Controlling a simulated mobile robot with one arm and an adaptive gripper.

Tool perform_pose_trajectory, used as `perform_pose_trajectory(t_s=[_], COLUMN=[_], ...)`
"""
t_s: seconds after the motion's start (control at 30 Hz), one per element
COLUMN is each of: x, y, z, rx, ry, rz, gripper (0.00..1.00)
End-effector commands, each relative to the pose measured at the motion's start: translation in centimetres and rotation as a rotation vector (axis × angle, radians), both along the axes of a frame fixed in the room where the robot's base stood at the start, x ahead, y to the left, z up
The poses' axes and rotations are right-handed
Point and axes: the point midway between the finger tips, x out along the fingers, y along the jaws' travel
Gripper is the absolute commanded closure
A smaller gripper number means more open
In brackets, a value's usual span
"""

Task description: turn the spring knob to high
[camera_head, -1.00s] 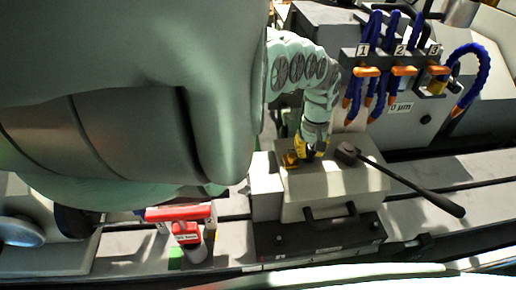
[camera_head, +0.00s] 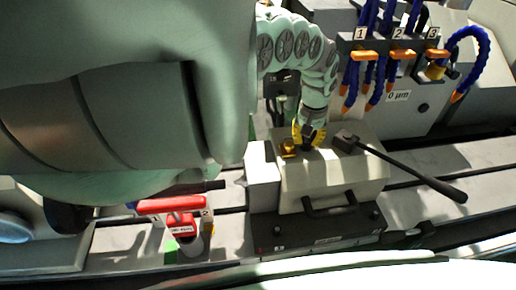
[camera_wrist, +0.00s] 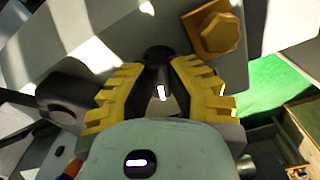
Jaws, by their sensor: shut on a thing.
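My gripper (camera_head: 308,136) reaches down onto the top of the light grey housing (camera_head: 330,180). In the wrist view its yellow ridged fingers (camera_wrist: 160,92) are shut on a black knob (camera_wrist: 158,66) with a white mark, which I take to be the spring knob. The fingers sit on either side of it. In the head view my gripper mostly hides the knob. Any scale around the knob cannot be read.
A yellow hexagonal part (camera_wrist: 214,32) sits close beside the fingers. A black lever (camera_head: 410,175) extends right from the housing. A red-topped part (camera_head: 172,204) stands at left. Blue hoses with orange valves (camera_head: 400,54) are behind. A black handle (camera_head: 330,203) is on the housing's front.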

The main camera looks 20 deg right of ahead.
Motion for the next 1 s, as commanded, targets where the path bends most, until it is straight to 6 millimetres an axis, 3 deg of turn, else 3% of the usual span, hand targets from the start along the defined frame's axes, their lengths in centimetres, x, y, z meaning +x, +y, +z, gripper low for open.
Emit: perform_pose_trajectory(t_s=[0.53, 1.0], x=[0.13, 0.08], y=[0.06, 0.09], z=[-0.33, -0.12], rx=[-0.011, -0.01], ry=[0.005, 0.008], rz=[-0.429, -0.562], gripper=[1.0, 1.0])
